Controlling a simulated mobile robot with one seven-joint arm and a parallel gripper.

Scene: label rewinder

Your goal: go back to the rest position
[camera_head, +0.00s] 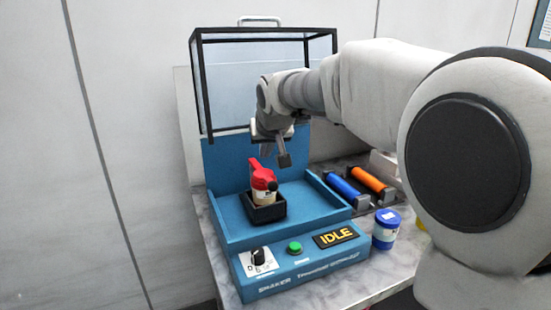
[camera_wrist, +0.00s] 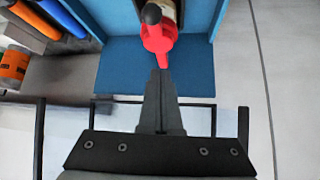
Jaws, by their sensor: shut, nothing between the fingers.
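My gripper (camera_head: 277,157) is above the back of the blue shaker in the head view. In the wrist view my gripper (camera_wrist: 160,72) has its fingers together and holds nothing. A small bottle with a red top (camera_head: 263,179) stands in a black holder (camera_head: 266,211) on the shaker's platform. The red top (camera_wrist: 160,36) also shows in the wrist view, just beyond the fingertips. I cannot tell from this view whether the fingertips touch it. The blue shaker (camera_head: 240,240) carries a display reading IDLE, a green button and a black knob.
A black-framed clear cover (camera_head: 262,30) stands raised over the shaker, close to my arm. A blue roll (camera_head: 341,186) and an orange roll (camera_head: 368,179) lie to the right. A blue-lidded jar (camera_head: 386,229) stands at the shaker's right front. The wall is at the left.

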